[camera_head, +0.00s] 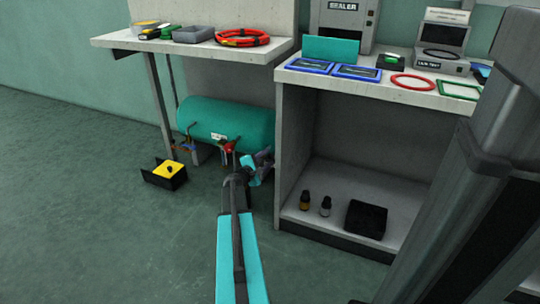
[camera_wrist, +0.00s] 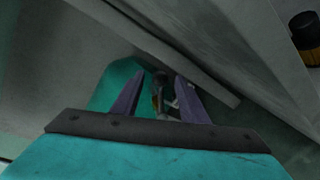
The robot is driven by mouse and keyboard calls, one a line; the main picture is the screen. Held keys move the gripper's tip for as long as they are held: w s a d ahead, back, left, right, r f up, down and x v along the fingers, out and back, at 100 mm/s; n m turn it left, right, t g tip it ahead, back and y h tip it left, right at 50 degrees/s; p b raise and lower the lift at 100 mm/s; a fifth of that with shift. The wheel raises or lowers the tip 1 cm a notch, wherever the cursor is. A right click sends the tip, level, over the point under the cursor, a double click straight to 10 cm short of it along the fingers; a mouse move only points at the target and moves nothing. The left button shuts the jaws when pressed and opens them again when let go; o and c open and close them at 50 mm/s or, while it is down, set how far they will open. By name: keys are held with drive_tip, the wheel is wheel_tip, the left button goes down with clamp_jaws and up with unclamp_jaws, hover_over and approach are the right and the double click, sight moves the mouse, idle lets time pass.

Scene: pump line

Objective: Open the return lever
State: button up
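A teal tank (camera_head: 240,122) lies on its side low under the left bench, with pipes and small valves below it. A red valve handle (camera_head: 230,147) shows at its front, and a blue-and-orange valve (camera_head: 187,146) at its left end. I cannot read which is the return lever. My gripper (camera_head: 266,156) is at the tank's right end, beside the cabinet wall, partly hidden by my wrist. In the wrist view my gripper (camera_wrist: 158,92) has its two purple fingers apart. A small grey fitting with a yellowish part (camera_wrist: 159,88) shows between the fingertips; contact cannot be told.
The shelf cabinet's side wall (camera_head: 292,145) stands close to the right of my gripper. Small bottles (camera_head: 304,201) and a black box (camera_head: 366,218) stand on its lower shelf.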

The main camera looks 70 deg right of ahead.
drive_tip(key=p+v, duration=0.1)
drive_tip(key=v, duration=0.6)
drive_tip(key=shift+p, duration=0.4)
drive_tip(key=shift+a, duration=0.1)
